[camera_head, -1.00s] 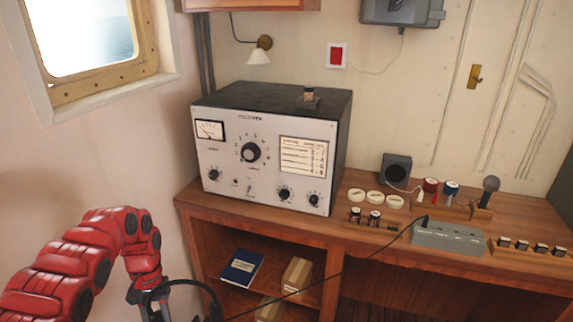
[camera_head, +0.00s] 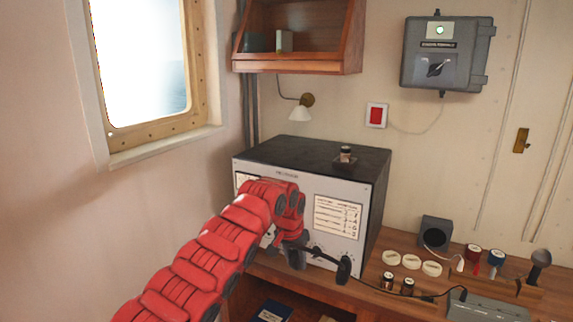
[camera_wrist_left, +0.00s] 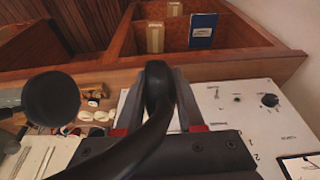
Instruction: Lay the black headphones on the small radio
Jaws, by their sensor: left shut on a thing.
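The radio (camera_head: 345,190) is a box with a pale dial front and dark top, standing on the wooden desk. My left gripper (camera_head: 292,248) is in front of its lower front and hides several dials. It is shut on the black headphones (camera_head: 344,269), which hang before the radio, apart from its top. In the left wrist view the headphones' black band (camera_wrist_left: 157,90) lies between the fingers, and one round ear cup (camera_wrist_left: 52,97) is at the left. A thin black cable runs right towards a grey box. My right gripper is not in view.
White rings (camera_head: 411,262), a black speaker box (camera_head: 436,232), and the grey box (camera_head: 485,308) are on the desk at right. A wooden cabinet (camera_head: 297,60) hangs above.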

